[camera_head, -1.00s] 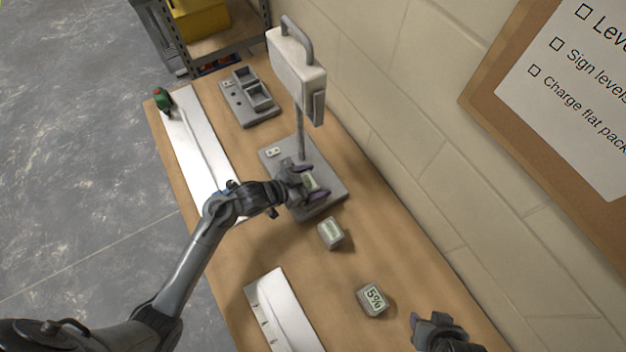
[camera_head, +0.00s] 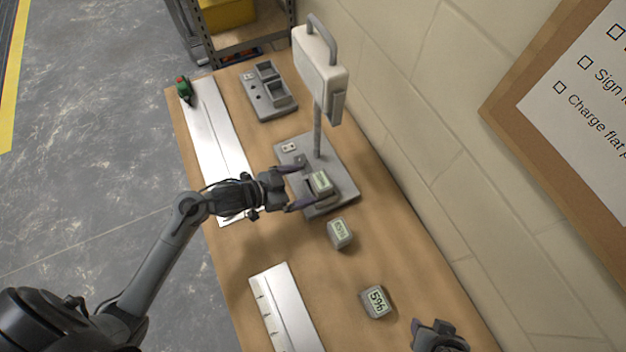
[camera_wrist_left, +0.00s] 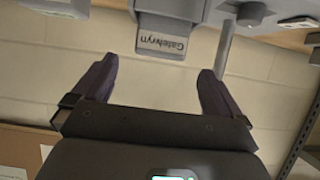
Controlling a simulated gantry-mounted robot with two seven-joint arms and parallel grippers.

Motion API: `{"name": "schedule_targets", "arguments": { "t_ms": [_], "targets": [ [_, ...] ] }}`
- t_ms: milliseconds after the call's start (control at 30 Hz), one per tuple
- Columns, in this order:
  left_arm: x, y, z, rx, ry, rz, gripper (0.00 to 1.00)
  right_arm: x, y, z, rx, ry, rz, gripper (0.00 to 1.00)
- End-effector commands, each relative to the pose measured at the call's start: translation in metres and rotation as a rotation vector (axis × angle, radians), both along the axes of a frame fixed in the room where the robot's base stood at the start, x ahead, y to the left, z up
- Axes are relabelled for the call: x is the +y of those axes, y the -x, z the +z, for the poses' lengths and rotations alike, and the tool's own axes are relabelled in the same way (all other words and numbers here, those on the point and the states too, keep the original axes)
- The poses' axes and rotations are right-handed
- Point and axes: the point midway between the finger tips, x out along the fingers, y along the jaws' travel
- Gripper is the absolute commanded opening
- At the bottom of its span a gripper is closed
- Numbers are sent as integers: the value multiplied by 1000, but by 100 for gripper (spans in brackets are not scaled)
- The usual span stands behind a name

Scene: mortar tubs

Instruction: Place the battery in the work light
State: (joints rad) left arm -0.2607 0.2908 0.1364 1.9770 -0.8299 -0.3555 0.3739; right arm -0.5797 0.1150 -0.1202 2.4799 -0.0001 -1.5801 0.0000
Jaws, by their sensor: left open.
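The work light has a pale lamp head (camera_head: 320,62) on a post above a flat grey base (camera_head: 343,198). A battery (camera_head: 320,182) with a greenish display sits in the socket on the base, near its front. My left gripper (camera_head: 298,188) is open and empty, its fingers pointing toward this battery and apart from it. In the left wrist view, the open fingers (camera_wrist_left: 158,78) show below a grey block (camera_wrist_left: 162,45) with a printed label; I cannot tell if it is battery or socket. My right gripper (camera_head: 440,335) shows only partly at the bottom edge.
Two more batteries stand on the wooden bench: one (camera_head: 340,233) near the base, and one reading 5% (camera_head: 376,301) farther front. A grey charger (camera_head: 270,92) with two bays sits at the back. White metal strips (camera_head: 215,130) and (camera_head: 285,305) lie along the left. A wall closes the right.

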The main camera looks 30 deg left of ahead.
Motion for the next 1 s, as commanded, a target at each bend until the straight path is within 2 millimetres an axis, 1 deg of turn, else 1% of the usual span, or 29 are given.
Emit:
{"name": "schedule_targets", "arguments": {
  "t_ms": [100,300,433,567,667,767,900,1000],
  "targets": [
    [9,11,6,2,-1,0,100,0,0,1,0,1,1,43],
    [14,20,11,2,-3,3,100,-1,0,1,0,5,4,43],
    [15,22,9,15,-46,44,100,-2,0,1,0,8,6,43],
    [17,29,3,67,-146,149,100,-2,0,1,0,9,5,43],
    [21,44,-1,151,-232,254,100,-2,0,1,0,9,5,43],
    [25,69,-4,272,-300,348,100,-2,0,1,0,8,6,43],
    [26,113,-4,467,-347,433,100,-2,0,1,0,7,4,43],
    [23,141,-3,591,-356,458,100,-1,0,1,0,5,4,43]
  ]
}}
